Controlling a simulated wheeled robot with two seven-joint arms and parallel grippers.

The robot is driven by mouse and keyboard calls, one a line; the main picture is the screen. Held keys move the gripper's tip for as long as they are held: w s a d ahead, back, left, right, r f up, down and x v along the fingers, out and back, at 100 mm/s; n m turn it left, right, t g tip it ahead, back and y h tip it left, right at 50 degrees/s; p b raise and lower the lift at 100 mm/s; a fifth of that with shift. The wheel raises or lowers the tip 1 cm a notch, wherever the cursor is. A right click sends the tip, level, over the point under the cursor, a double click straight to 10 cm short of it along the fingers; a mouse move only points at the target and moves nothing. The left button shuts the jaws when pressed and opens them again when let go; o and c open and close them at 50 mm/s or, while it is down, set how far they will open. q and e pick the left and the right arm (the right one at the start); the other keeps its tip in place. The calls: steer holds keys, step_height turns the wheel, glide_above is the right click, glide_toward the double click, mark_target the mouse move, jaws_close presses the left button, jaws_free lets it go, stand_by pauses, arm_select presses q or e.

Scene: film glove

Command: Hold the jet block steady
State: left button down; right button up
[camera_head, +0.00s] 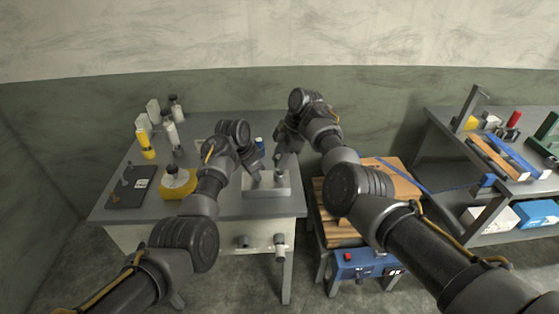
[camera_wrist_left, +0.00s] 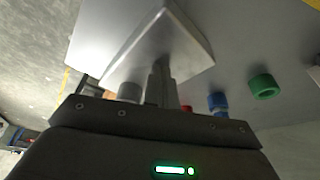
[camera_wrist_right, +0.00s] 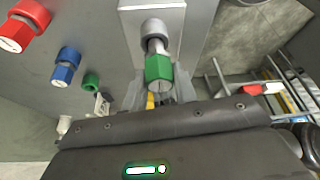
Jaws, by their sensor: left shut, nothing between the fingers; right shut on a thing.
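The silver jet block (camera_head: 267,186) sits near the front right of the grey table. It also shows in the left wrist view (camera_wrist_left: 180,45) and the right wrist view (camera_wrist_right: 192,30). My left gripper (camera_head: 258,172) is shut and empty, its fingertips (camera_wrist_left: 160,78) at the block; I cannot tell whether they touch it. My right gripper (camera_head: 281,165) is shut on a green hex-ended fitting (camera_wrist_right: 158,68), which lines up with a round silver boss (camera_wrist_right: 155,30) at the block. Whether the fitting is seated in the boss is unclear.
Red (camera_wrist_right: 28,25) and blue (camera_wrist_right: 66,65) fittings and a green ring (camera_wrist_right: 91,80) stand near the block. A wooden-topped stand (camera_head: 338,228) and a shelf (camera_head: 480,165) are to the right.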

mark_target(276, 158)
arm_select(q)
steer(key=shift+s+f, duration=0.2)
steer(key=shift+f, duration=0.15)
arm_select(e)
steer(key=shift+r, duration=1.55)
steer(key=shift+r, duration=0.15)
steer(key=shift+r, duration=1.4)
arm_select(q)
steer(key=shift+w+r, duration=0.2)
steer(key=shift+r, duration=0.45)
arm_select(e)
steer(key=shift+w+f, duration=0.1)
steer(key=shift+f, duration=0.05)
arm_select(q)
steer(key=shift+r, duration=2.05)
steer(key=shift+r, duration=0.15)
